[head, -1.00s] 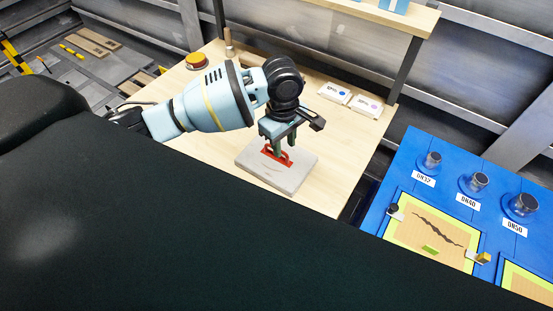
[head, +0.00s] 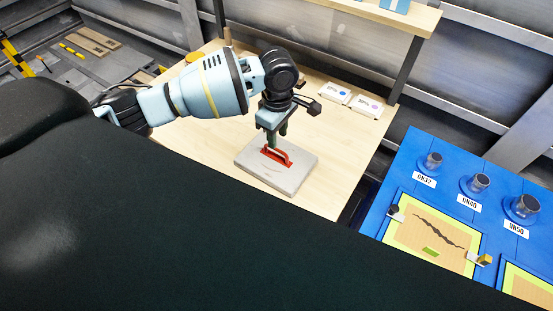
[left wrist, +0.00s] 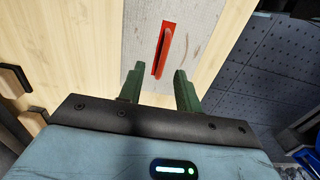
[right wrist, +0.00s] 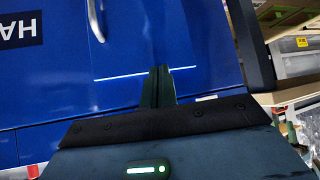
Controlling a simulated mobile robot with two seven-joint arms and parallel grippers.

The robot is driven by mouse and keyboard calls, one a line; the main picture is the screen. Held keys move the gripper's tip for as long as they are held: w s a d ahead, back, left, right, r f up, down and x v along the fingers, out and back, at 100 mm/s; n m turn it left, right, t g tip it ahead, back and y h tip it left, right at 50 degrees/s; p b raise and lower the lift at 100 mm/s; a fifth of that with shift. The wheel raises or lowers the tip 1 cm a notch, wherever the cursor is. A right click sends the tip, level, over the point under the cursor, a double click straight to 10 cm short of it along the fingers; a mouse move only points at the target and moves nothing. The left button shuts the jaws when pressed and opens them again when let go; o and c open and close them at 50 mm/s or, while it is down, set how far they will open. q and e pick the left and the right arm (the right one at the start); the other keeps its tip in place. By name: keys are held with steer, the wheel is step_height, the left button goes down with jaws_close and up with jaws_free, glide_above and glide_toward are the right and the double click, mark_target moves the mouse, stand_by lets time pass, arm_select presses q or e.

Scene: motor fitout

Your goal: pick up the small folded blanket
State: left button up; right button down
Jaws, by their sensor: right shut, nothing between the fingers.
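The small folded blanket (head: 293,184) looks like a flat grey square pad with a raised red handle (head: 277,153). It lies flat on the wooden table. My left gripper (head: 277,140) is just behind the handle. In the left wrist view the left gripper (left wrist: 158,76) is open and empty, its two green fingers apart. The handle (left wrist: 162,50) lies beyond the fingertips, lined up with the gap between them, and the grey pad (left wrist: 195,35) spreads around it. My right gripper (right wrist: 159,70) shows only in the right wrist view, shut and empty before a blue surface.
The wooden table (head: 215,139) is clear around the pad. Two small white boxes (head: 351,98) lie toward its back right, below a shelf (head: 385,15). A blue board (head: 392,170) with labelled cylinders stands at the right. My dark body hides the lower left.

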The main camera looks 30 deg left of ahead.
arm_select(q)
glide_above(276, 156)
steer(key=f, duration=0.4)
steer(key=shift+s+d+f, duration=0.15)
steer(key=shift+s+f, duration=0.1)
steer(key=shift+f, duration=0.1)
jaws_close()
stand_by(1.0)
